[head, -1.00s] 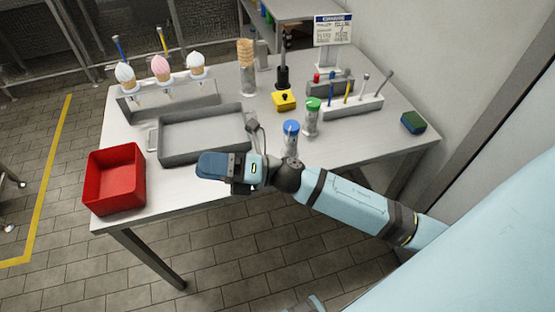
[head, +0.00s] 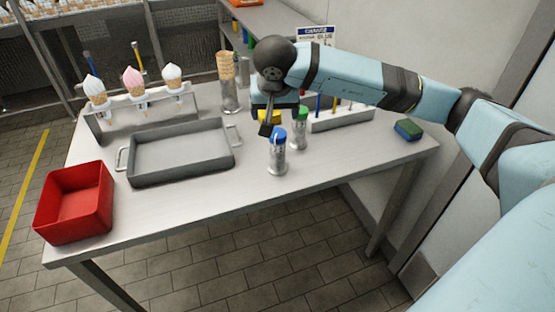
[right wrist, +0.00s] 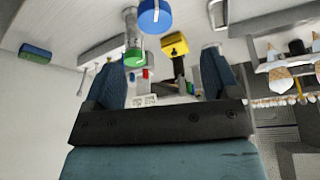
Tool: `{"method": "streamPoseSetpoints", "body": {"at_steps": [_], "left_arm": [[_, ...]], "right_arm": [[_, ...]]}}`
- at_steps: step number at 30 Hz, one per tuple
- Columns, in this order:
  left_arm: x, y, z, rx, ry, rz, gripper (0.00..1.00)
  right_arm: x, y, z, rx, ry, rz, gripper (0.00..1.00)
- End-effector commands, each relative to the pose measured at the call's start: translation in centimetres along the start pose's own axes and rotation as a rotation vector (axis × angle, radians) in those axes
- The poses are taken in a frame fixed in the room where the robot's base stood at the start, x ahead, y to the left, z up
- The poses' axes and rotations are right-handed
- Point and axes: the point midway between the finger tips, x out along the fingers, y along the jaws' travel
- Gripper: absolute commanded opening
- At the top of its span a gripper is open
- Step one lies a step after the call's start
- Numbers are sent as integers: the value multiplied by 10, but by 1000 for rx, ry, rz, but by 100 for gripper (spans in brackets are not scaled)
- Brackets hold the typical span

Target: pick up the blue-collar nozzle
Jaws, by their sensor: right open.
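A slim blue piece (head: 318,104) stands in the white rack (head: 350,121) at the back right, partly behind my right arm. It is too small to tell whether it is the blue-collar nozzle. A yellow piece (head: 336,102) stands next to it. My right gripper (head: 267,122) hangs over the table, left of the rack and beside a clear shaker with a blue lid (head: 278,152). In the right wrist view its fingers (right wrist: 160,70) are apart with nothing held between them. Small red and blue pieces show farther off between them. My left gripper is out of view.
A green-lidded shaker (head: 299,130) stands beside the blue-lidded one. A yellow box (head: 269,116) is partly hidden by my gripper. A grey tray (head: 180,180), red bin (head: 75,205) and cone stand (head: 140,125) fill the left. A sponge (head: 408,129) lies far right. The front right tabletop is clear.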

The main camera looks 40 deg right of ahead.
Motion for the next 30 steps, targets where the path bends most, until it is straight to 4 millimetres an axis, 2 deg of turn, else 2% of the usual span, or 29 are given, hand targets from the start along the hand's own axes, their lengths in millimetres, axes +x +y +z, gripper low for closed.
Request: {"method": "streamPoseSetpoints", "body": {"at_steps": [3, 9, 19, 27, 30], "left_arm": [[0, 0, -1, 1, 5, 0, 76], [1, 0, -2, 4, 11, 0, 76], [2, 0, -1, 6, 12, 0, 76], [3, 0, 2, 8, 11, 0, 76], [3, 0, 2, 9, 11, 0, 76]], "right_arm": [[26, 0, 2, 1, -6, 2, 82], [62, 0, 2, 2, -6, -1, 82], [85, 2, 3, 2, -6, -2, 82], [123, 7, 5, 2, -7, -3, 82], [128, 7, 4, 2, -6, -3, 82]]}}
